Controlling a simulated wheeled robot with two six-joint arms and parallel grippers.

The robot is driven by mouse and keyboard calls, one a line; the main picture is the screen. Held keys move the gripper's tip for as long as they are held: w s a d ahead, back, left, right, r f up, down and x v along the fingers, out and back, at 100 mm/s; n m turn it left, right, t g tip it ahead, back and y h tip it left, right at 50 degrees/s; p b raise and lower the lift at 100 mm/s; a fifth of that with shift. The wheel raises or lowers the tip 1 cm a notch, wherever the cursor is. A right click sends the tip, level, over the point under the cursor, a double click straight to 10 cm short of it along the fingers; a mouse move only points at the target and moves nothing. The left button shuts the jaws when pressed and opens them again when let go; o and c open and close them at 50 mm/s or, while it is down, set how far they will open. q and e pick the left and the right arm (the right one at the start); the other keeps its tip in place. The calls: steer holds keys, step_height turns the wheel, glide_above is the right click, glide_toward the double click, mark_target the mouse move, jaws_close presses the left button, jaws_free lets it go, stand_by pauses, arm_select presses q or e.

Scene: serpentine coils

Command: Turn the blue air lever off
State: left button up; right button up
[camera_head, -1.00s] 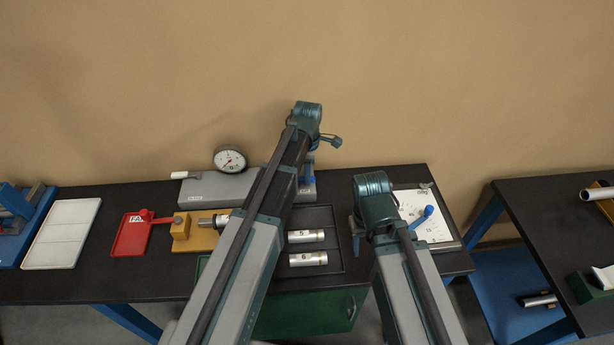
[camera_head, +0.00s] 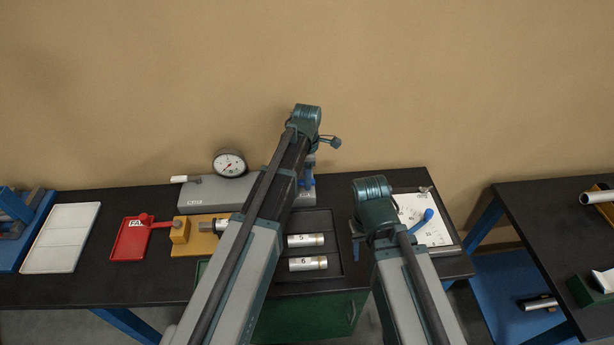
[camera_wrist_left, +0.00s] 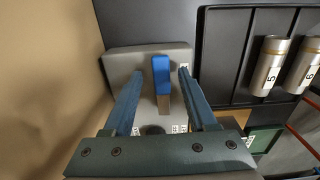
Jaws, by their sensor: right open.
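The blue air lever (camera_wrist_left: 161,72) stands on a grey block (camera_wrist_left: 118,62) in the left wrist view, with a tan lower part. My left gripper (camera_wrist_left: 160,82) is open, its two fingers on either side of the lever with a gap on each side. In the head view my left wrist (camera_head: 307,118) is over the back of the table, and a blue part (camera_head: 308,181) shows beneath it, mostly hidden by the arm.
A dial gauge (camera_head: 229,163) stands on a grey base left of my left arm. A black tray (camera_head: 325,223) holds cylinders marked 5 and 6. Another blue handle (camera_head: 428,215) lies over a white panel (camera_head: 438,236) by my right arm. A wall is close behind the table.

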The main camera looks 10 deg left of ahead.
steer(key=shift+r, duration=0.1)
arm_select(q)
step_height(320, 180, up, 14)
steer(key=p, duration=1.4)
arm_select(e)
step_height(320, 180, up, 14)
arm_select(q)
steer(key=shift+f, duration=0.15)
arm_select(e)
steer(key=shift+f, duration=0.2)
